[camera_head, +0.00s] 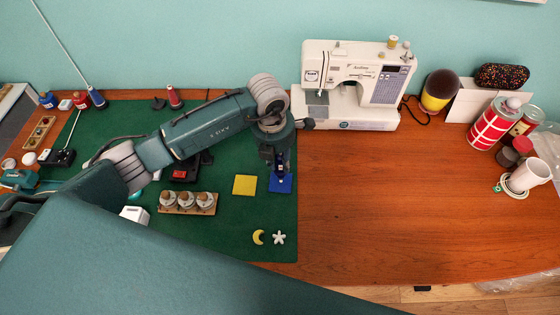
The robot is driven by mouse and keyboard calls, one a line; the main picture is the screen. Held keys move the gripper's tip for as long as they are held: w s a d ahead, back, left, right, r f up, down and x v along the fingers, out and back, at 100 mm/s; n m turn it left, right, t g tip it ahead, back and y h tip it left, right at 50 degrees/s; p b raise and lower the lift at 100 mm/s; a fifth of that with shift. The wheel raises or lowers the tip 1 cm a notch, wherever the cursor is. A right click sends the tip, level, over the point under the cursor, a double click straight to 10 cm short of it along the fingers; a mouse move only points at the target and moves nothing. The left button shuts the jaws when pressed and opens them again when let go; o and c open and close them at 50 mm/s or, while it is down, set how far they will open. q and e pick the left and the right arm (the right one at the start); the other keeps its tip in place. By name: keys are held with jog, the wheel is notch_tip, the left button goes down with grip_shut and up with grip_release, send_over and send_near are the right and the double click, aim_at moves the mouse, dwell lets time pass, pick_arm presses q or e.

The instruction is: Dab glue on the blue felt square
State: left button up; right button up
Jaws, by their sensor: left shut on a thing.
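The blue felt square (288,187) lies flat on the green mat, near its right edge. My left gripper (281,164) points down directly over the upper part of the square. It is shut on a small, dark, slim thing (281,175), mostly hidden by the fingers. I cannot tell whether its lower end touches the felt. I cannot make out any glue on the square. My right gripper is not in view.
A yellow felt square (244,185) lies left of the blue one. A sewing machine (335,75) stands behind.

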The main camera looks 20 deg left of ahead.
pick_arm(q)
jog(key=shift+r+p, duration=1.2)
jog(key=shift+r, duration=1.25)
